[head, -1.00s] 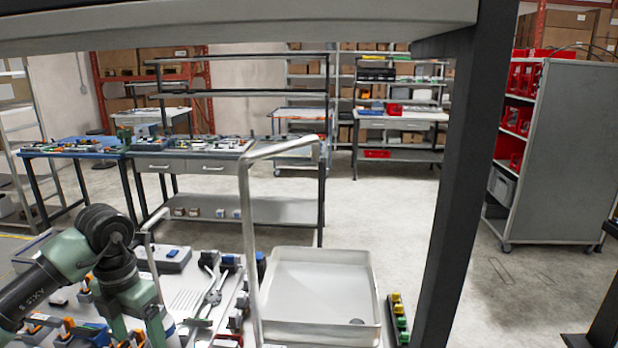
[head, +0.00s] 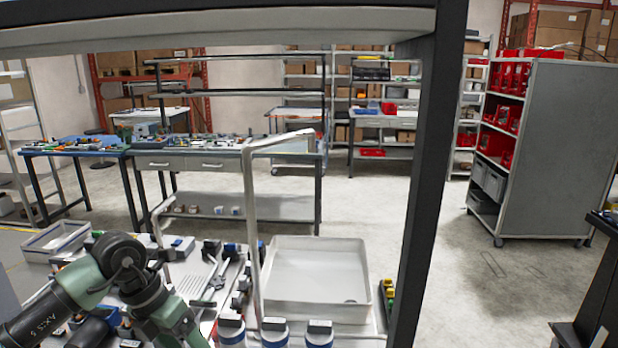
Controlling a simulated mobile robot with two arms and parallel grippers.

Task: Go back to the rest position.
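My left arm (head: 125,265) comes in from the lower left of the head view, over the cluttered workbench. It bends downward, and its end runs out of the bottom edge, so my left gripper is hidden from view. My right arm and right gripper do not show. No object of the task is named.
A white tray (head: 316,282) and a bent metal tube (head: 252,215) are on the bench beside my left arm. Several blue-and-white containers (head: 275,335) stand in front. A dark post (head: 420,190) crosses the view. A cart with red bins (head: 555,145) is right; floor (head: 475,285) between is clear.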

